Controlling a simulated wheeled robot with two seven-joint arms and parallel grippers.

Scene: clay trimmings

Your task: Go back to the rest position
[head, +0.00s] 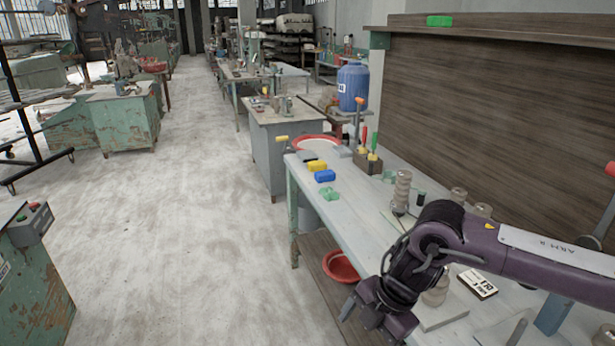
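My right arm comes in from the right, over the near end of the pale workbench (335,205). My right gripper (368,318) points down and left at the bench's front edge, near the bottom of the head view. Its fingertips are small and dark, and I cannot tell whether they are apart or shut. I see nothing clearly held in it. My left gripper and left arm are not in view.
A ribbed clay piece (402,190) stands on the bench behind my arm. A red bowl (341,266) sits below the bench. A green cabinet (30,275) stands at left. The floor between is clear.

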